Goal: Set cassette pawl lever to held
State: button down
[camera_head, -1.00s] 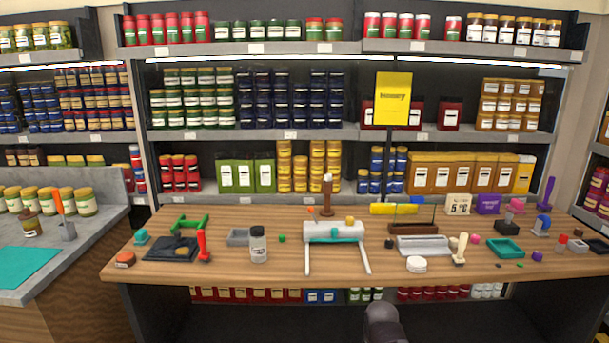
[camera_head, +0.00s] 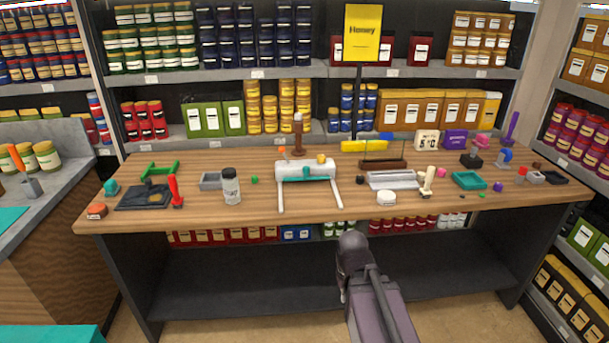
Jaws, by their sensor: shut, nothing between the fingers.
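I cannot tell for sure which thing is the cassette pawl lever; everything on the wooden table (camera_head: 330,213) is small from here. A white device (camera_head: 304,169) with a teal front part and two thin front legs stands at the table's middle. A black plate (camera_head: 141,202) with a red upright handle (camera_head: 175,190) lies at the left, a green frame (camera_head: 160,168) behind it. A cream-handled piece (camera_head: 427,180) stands right of the middle. My dark arm shows at the bottom middle, in front of the table, touching nothing visible. My gripper's fingers are not in view.
A jar (camera_head: 231,187), a white round box (camera_head: 386,198), a grey tray (camera_head: 394,180) and a teal tray (camera_head: 468,181) stand on the table. A yellow sign (camera_head: 362,33) rises behind it. Stocked shelves line the back and right. A grey counter (camera_head: 40,185) stands at the left.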

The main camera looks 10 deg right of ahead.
aim_at(282, 150)
jog(key=k, duration=1.35)
jog(key=u, duration=0.55)
jog(key=i, duration=1.9)
jog(key=z, duration=0.4)
